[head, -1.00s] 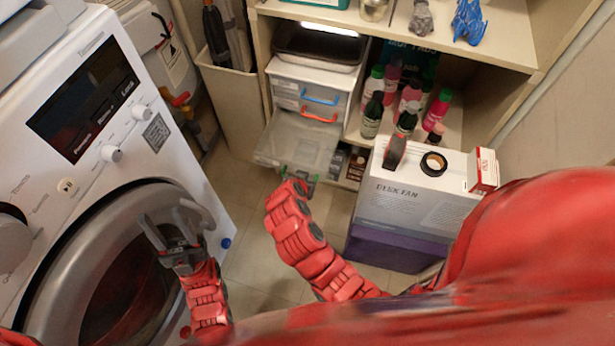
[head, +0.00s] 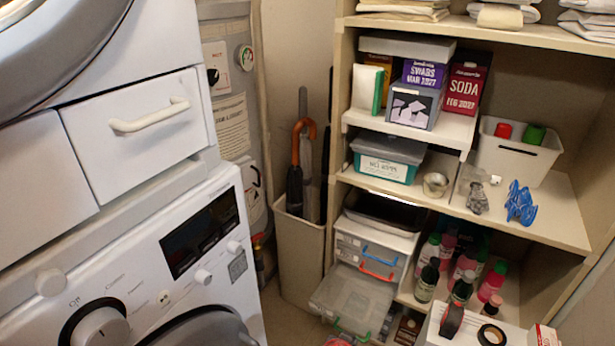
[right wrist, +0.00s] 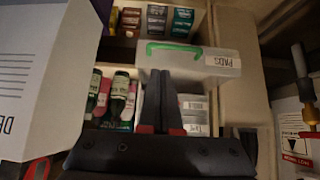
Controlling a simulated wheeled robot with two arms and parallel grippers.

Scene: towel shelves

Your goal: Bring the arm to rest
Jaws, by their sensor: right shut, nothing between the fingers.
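My right gripper (right wrist: 160,80) shows in the right wrist view with its two dark fingers together and nothing between them. It points towards a clear drawer (right wrist: 225,68) with a green handle and a PADS label; I cannot tell whether it touches it. In the head view the same drawer (head: 345,300) is pulled out at the bottom of the shelf unit. Only a sliver of red, likely my right arm (head: 340,341), shows at the bottom edge there. My left gripper is not in view.
A washing machine (head: 130,265) stands at the left. A shelf unit (head: 565,215) holds boxes, bottles and towels. A bin with umbrellas (head: 299,260) stands between them.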

